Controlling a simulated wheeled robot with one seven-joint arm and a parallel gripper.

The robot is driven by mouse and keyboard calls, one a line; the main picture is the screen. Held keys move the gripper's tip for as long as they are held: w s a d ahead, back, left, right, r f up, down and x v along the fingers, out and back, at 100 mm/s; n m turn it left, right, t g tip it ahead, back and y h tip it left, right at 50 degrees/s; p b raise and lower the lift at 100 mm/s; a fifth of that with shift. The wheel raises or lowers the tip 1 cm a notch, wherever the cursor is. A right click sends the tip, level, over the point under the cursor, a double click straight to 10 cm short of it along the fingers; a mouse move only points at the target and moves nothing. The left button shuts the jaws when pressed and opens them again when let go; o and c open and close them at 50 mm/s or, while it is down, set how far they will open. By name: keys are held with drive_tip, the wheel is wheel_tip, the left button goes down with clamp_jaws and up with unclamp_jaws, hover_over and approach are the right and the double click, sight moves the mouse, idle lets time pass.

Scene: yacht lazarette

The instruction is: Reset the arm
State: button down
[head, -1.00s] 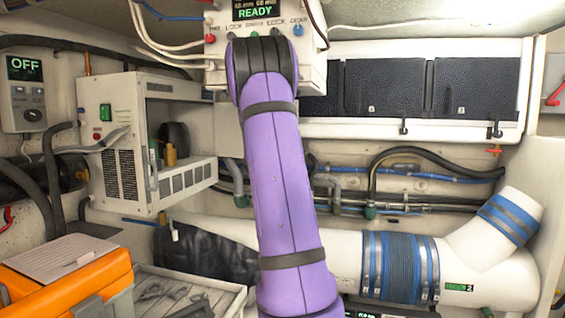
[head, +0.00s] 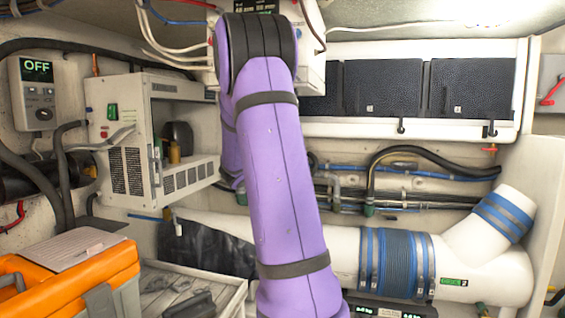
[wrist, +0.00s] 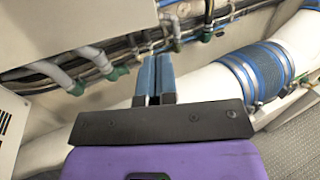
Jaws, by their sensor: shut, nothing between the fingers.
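My purple arm rises through the middle of the head view and hides part of the back wall. My gripper (wrist: 154,78) shows in the wrist view. Its two blue fingers are together with nothing between them. They point toward the hoses and pipes along the wall, and the white duct lies beyond and to the right. In the head view my gripper is hidden behind the arm.
A white duct (head: 490,270) with a blue ribbed sleeve (head: 397,262) runs along the back. A white cabinet unit (head: 140,175) stands left. An orange case (head: 95,270) and a tool tray (head: 230,300) are at front left. Black-fronted lockers (head: 383,88) line the wall.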

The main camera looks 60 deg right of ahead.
drive_tip(key=shift+a, duration=1.45)
drive_tip(key=s+a+f+m+t+y, duration=0.1)
drive_tip(key=s+a+m+y, duration=0.4)
drive_tip(key=a, duration=1)
drive_tip(key=s+a+f+m+t+y, duration=0.1)
drive_tip(key=s+a+m+t+y, duration=0.2)
drive_tip(key=a, duration=1.3)
drive_tip(key=s+a+f+m+t+y, duration=0.1)
drive_tip(key=s+a+m+t+y, duration=0.2)
drive_tip(key=s+a+m+y, duration=0.5)
drive_tip(key=a+y, duration=0.2)
drive_tip(key=a, duration=0.5)
drive_tip(key=shift+s+a+f+m, duration=0.15)
drive_tip(key=shift+s+a+m, duration=0.05)
drive_tip(key=shift+m, duration=0.2)
drive_tip(key=shift+d, duration=0.15)
